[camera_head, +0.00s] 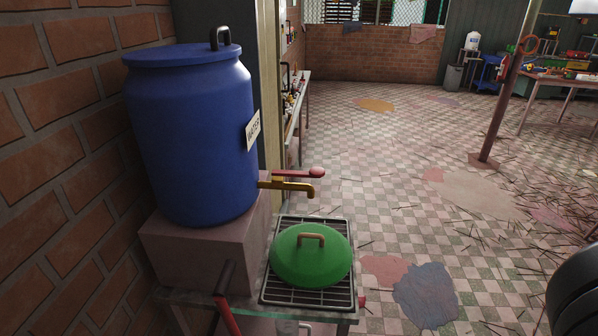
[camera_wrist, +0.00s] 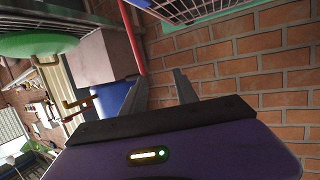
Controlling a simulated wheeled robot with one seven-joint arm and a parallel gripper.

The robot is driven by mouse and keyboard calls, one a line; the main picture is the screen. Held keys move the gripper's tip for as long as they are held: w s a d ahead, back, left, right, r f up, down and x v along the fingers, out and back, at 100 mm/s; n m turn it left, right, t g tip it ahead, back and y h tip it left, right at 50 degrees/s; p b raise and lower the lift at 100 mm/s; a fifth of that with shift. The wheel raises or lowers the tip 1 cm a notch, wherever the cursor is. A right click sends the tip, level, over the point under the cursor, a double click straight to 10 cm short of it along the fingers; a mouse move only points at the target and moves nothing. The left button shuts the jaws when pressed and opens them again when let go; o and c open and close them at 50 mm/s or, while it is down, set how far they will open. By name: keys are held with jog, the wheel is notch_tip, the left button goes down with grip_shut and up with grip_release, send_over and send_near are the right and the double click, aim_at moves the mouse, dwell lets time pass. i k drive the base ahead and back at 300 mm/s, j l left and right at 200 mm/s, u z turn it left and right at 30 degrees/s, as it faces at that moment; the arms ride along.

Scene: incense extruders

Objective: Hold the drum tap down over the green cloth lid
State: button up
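The drum tap (camera_head: 289,185) is a brass spout with a red-ended lever (camera_head: 316,172) above it, low on the blue drum (camera_head: 192,135). The lever stands out sideways, nearly level. The green lid (camera_head: 305,265) is domed with a tan handle and lies on a dark rack below the tap. In the wrist view the tap (camera_wrist: 74,101) and part of the green lid (camera_wrist: 38,44) show at the left. My gripper (camera_wrist: 161,84) shows only in the wrist view; its fingers are apart with nothing between them, away from the tap, with brick wall behind.
The drum stands on a pinkish block (camera_head: 190,254) against the brick wall (camera_head: 55,190). A red bar (camera_head: 226,314) sticks out in front of the block; a red bar (camera_wrist: 132,38) also crosses the wrist view. The tiled floor (camera_head: 400,150) to the right is mostly open, with scattered sticks and a post (camera_head: 500,105).

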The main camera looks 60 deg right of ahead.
aim_at(316, 173)
jog(key=k+l+z, duration=0.1)
jog(key=l, duration=0.55)
jog(key=k+l+z, duration=0.1)
jog(key=l, duration=0.55)
jog(key=k+l+z, duration=0.1)
jog(key=l, duration=0.55)
jog(key=k+l+z, duration=0.1)
jog(key=l, duration=0.6)
